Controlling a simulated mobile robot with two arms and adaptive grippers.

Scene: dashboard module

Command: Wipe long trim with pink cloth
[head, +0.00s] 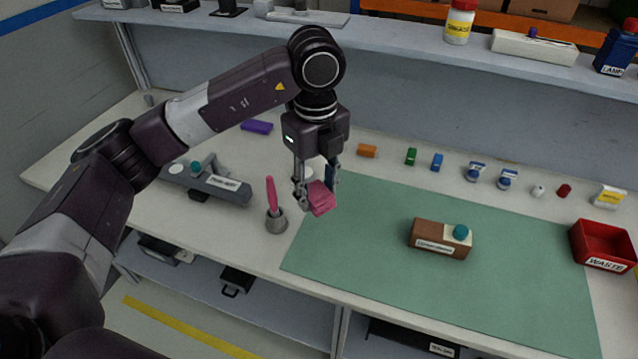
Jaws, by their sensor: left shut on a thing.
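My left gripper (317,186) is shut on a pink cloth (321,199), above the left edge of the green mat. The cloth looks folded or bunched between the fingers and hangs clear to the right of a pink-handled tool. A long grey piece (228,190) with a white label lies on the bench left of the mat; it may be the long trim, but its label is too small to read. My left arm hides part of its left end. My right gripper is not in view.
A pink-handled tool (271,194) stands in a small grey cup (276,221) close to the gripper. A brown block (425,236) with a teal knob sits on the green mat (370,265). A red waste bin (590,248) stands at right. Several small items line the back.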

